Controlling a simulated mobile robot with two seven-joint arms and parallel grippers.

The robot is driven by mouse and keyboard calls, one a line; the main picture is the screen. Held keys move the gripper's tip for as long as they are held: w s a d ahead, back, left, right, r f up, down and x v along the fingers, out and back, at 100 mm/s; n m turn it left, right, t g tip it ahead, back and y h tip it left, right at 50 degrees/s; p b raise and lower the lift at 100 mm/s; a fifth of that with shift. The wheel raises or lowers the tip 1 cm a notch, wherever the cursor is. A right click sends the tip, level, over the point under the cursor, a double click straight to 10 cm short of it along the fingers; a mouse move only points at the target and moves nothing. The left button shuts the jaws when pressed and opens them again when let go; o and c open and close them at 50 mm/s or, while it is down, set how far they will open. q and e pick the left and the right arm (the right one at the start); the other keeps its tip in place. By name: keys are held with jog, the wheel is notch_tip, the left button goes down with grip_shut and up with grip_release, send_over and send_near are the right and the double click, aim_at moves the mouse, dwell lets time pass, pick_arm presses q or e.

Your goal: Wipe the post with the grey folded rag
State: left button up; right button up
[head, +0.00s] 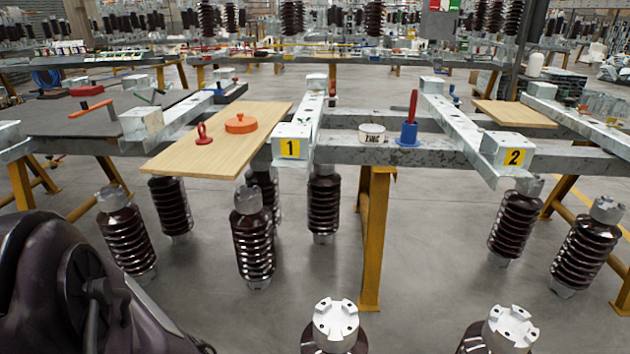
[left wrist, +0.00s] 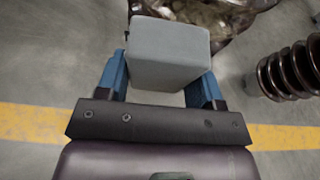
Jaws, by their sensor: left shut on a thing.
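My left gripper (left wrist: 162,78) is shut on the grey folded rag (left wrist: 168,55), a soft-edged block held between its two blue fingers in the left wrist view. The gripper and rag do not show in the head view, where only my dark arm fills the lower left. Several brown ribbed posts with grey metal caps stand on the floor, among them one at centre left (head: 252,235) and one in the middle (head: 324,203). A ribbed post (left wrist: 290,70) lies right of the rag in the left wrist view, apart from it. My right gripper is not in view.
A galvanized steel frame (head: 390,152) on a yellow trestle (head: 374,240) carries a wooden board (head: 190,150), an orange disc (head: 241,123), a ZINC tin (head: 371,133) and a blue holder (head: 408,134). Crumpled clear plastic (left wrist: 225,14) lies beyond the rag. Grey floor is open between posts.

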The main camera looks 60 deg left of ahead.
pick_arm(q)
jog(key=shift+w+a, duration=0.65)
jog(key=shift+a, duration=0.1)
dwell(0.6)
jog(key=shift+w+d, duration=0.65)
jog(key=shift+w, duration=0.15)
jog(key=shift+w+d, duration=0.6)
jog(key=shift+w, duration=0.2)
jog(key=shift+s+a+r+p, duration=0.35)
jog(key=shift+r+p, duration=0.2)
jog(key=shift+p, duration=0.25)
jog(key=shift+s+a+r+p, duration=0.2)
jog(key=shift+a+r+p, duration=0.3)
jog(key=shift+p, duration=0.3)
jog(key=shift+s+a+p, duration=0.35)
jog(key=shift+s+a, duration=0.35)
jog(key=shift+s, duration=0.35)
jog(key=shift+d+r+p, duration=0.15)
jog(key=shift+r+p, duration=0.25)
jog(key=shift+r, duration=0.15)
jog(key=shift+d+r+p, duration=0.15)
jog(key=shift+r+p, duration=0.2)
jog(key=shift+r, duration=0.15)
jog(key=shift+d+f, duration=0.15)
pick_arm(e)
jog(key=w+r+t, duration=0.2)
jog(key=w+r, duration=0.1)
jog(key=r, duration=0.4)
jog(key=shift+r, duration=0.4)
